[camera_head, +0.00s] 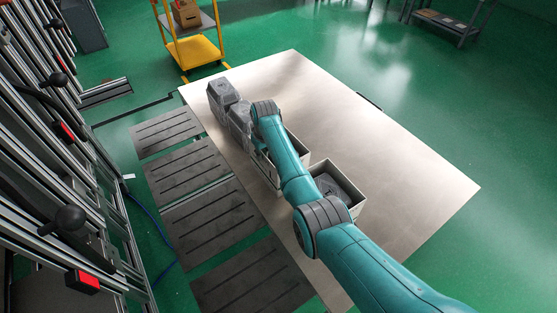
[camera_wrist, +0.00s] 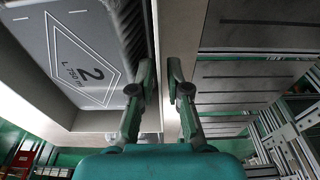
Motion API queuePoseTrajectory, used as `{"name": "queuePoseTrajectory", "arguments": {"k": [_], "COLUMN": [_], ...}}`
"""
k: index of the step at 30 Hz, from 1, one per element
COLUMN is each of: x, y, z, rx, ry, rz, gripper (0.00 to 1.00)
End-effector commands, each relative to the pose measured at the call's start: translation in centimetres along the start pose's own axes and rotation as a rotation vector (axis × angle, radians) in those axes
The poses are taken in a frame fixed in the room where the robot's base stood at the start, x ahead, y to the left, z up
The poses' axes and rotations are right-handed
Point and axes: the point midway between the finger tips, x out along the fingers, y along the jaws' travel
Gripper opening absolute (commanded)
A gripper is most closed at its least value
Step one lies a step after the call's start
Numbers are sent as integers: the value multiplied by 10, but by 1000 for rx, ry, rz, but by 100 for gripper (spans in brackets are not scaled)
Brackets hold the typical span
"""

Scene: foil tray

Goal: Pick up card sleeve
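A grey printed panel (camera_wrist: 82,55) with a white diamond, a "2" and "L 750 m" lies inside a pale box (camera_wrist: 60,122) in the wrist view. It looks like the card sleeve, but I cannot be sure. A dark ribbed edge (camera_wrist: 130,30) runs along its right side. My gripper (camera_wrist: 161,82) is open with a narrow gap, beside the panel's right side and in line with the box wall. Nothing is clearly held between the fingers.
A second pale box (camera_head: 358,208) with a dark grey thing (camera_head: 335,185) inside stands on the metal table (camera_head: 400,165). Grey shapes (camera_head: 222,93) show at the arm's far end. Dark slotted mats (camera_head: 205,215) line the left. The table's right side is clear.

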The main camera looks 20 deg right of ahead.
Motion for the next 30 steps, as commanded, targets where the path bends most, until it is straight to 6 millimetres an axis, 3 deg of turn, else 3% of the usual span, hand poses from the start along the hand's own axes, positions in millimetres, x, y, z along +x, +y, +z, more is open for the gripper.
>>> {"name": "queuePoseTrajectory", "arguments": {"k": [5,7,22,30], "x": [0,0,-3,-29], "y": [0,0,0,0], "z": [0,0,-1,-5], "rx": [0,0,0,0], "ry": [0,0,1,3], "rz": [0,0,0,1], "gripper": [16,0,0,0]}}
